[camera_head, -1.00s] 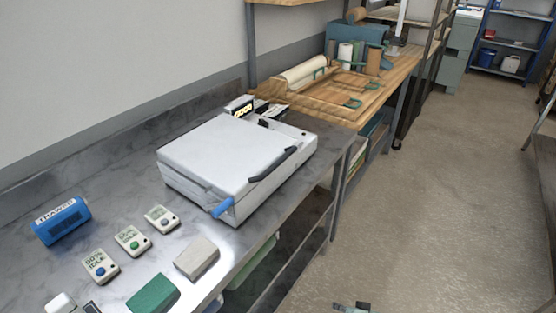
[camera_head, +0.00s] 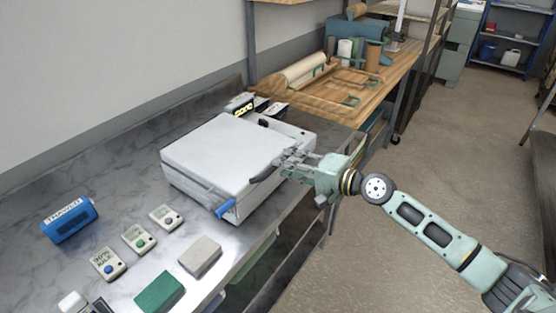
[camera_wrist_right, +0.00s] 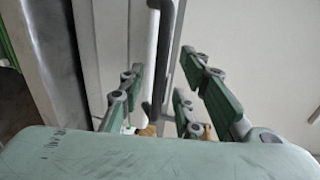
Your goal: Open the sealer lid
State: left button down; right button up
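The white box-shaped sealer stands on the grey marbled bench, and its flat lid (camera_head: 222,148) is shut. A black handle (camera_head: 262,175) runs along the lid's right-hand edge, and a blue-tipped lever (camera_head: 225,208) sits at the near corner. My right gripper (camera_head: 286,163) is at the handle's far end and partly covers it. In the right wrist view the fingers of the gripper (camera_wrist_right: 164,88) are spread, with a dark bar, seemingly the handle (camera_wrist_right: 166,70), between them. Contact cannot be told. My left gripper is not in view.
Small devices with buttons (camera_head: 139,238), a blue cylinder (camera_head: 69,219), a grey block (camera_head: 200,256) and a green block (camera_head: 160,292) lie nearer on the bench. A wooden table (camera_head: 390,82) with rolls stands beyond. The floor at right is open.

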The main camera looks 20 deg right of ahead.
jog(key=shift+p+x, duration=0.3)
jog(key=shift+x, duration=1.65)
grip_shut()
